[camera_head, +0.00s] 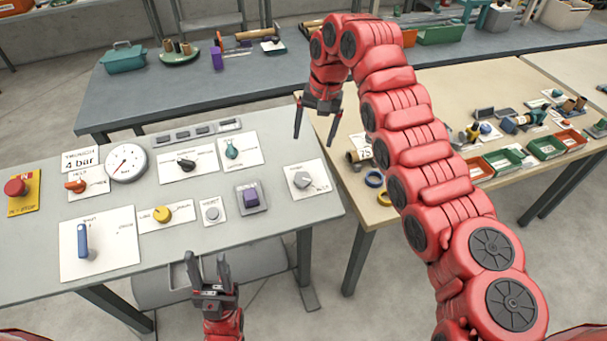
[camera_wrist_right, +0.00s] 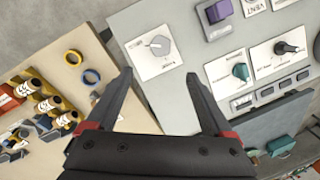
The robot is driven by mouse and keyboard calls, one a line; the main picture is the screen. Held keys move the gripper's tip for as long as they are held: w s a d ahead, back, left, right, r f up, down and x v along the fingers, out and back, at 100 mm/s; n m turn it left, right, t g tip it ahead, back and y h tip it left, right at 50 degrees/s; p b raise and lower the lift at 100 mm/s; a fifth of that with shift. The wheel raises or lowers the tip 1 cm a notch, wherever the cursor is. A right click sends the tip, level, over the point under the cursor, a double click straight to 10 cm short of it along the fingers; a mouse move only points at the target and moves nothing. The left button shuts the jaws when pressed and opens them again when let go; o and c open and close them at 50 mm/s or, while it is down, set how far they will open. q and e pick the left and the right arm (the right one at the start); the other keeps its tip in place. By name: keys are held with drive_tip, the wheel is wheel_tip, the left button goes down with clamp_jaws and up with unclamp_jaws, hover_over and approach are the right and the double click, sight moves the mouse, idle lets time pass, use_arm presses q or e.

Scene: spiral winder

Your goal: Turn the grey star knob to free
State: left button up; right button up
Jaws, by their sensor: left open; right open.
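The grey star knob (camera_head: 302,179) sits on a white label plate at the right end of the grey control panel. It also shows in the right wrist view (camera_wrist_right: 160,46), above and between my fingers. The plate's lettering is too small to read surely. My right gripper (camera_head: 315,138) is open and empty, pointing down, above and behind the knob and apart from it; its fingers show in the right wrist view (camera_wrist_right: 157,80). My left gripper (camera_head: 205,262) is open and empty in front of the panel's front edge.
A purple switch (camera_head: 250,198), a grey round button (camera_head: 212,214), a yellow knob (camera_head: 161,214) and a teal knob (camera_head: 232,150) are left of the star knob. A wooden table (camera_head: 375,213) with blue and yellow rings and several bins stands at the right. A blue-grey bench (camera_head: 180,90) stands behind.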

sight(303, 178)
drive_tip(key=f+p, duration=0.1)
drive_tip(key=f, duration=0.3)
drive_tip(key=a+f+p, duration=0.1)
drive_tip(key=f+p, duration=0.1)
drive_tip(key=f, duration=0.3)
drive_tip(key=a+f+p, duration=0.1)
drive_tip(key=f, duration=0.4)
drive_tip(key=shift+w+a+f, duration=0.1)
drive_tip(key=shift+w+f, duration=0.05)
drive_tip(key=shift+w, duration=0.05)
drive_tip(key=shift+a+f+p, duration=0.1)
drive_tip(key=shift+f+p, duration=0.25)
drive_tip(key=shift+f, duration=0.4)
drive_tip(key=shift+c, duration=0.2)
